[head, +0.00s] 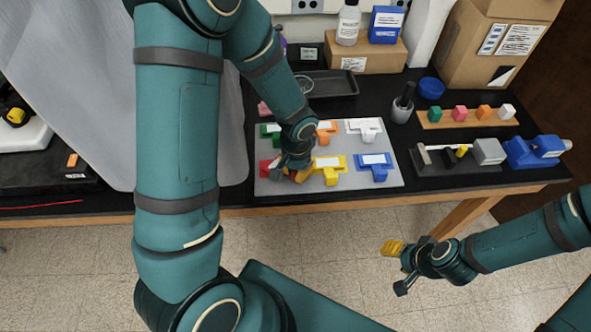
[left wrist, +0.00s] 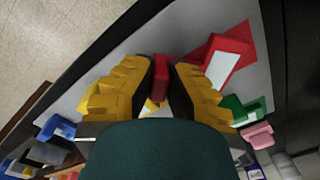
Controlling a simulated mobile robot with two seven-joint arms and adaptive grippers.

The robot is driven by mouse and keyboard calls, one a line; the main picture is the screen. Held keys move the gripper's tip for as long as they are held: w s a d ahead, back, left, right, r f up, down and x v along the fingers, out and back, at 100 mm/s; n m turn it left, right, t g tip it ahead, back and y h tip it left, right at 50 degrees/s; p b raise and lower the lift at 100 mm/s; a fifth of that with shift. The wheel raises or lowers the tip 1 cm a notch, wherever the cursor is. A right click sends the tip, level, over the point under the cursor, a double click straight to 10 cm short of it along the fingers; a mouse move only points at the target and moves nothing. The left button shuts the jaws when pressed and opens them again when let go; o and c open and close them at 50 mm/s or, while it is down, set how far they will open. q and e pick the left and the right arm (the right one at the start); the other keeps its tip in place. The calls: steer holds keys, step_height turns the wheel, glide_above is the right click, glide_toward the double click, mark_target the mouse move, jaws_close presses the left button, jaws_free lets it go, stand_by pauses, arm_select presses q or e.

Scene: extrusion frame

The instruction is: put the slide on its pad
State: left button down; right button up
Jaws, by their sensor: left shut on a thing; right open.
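My left gripper (head: 292,172) is low over the left front part of a grey mat (head: 386,137). In the left wrist view, its yellow fingers (left wrist: 160,88) are shut on a small red block (left wrist: 161,68), which I take to be the slide. A red pad with a white label (left wrist: 221,66) lies beside the fingers, apart from the held block; in the head view the red pad (head: 266,170) is partly hidden by the gripper. My right gripper (head: 396,266) is open and empty, over the floor in front of the table.
Green (head: 268,130), orange (head: 325,129), white (head: 366,128), yellow (head: 329,166) and blue (head: 375,164) labelled pieces lie on the mat close to my left gripper. A black tray (head: 332,84) is behind.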

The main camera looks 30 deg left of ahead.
arm_select(q)
steer(key=shift+f+b, duration=0.65)
steer(key=c, duration=1.1)
jaws_free()
steer(key=shift+o, duration=0.2)
steer(key=shift+r, duration=0.1)
step_height(320, 180, up, 12)
steer(key=shift+d, duration=0.15)
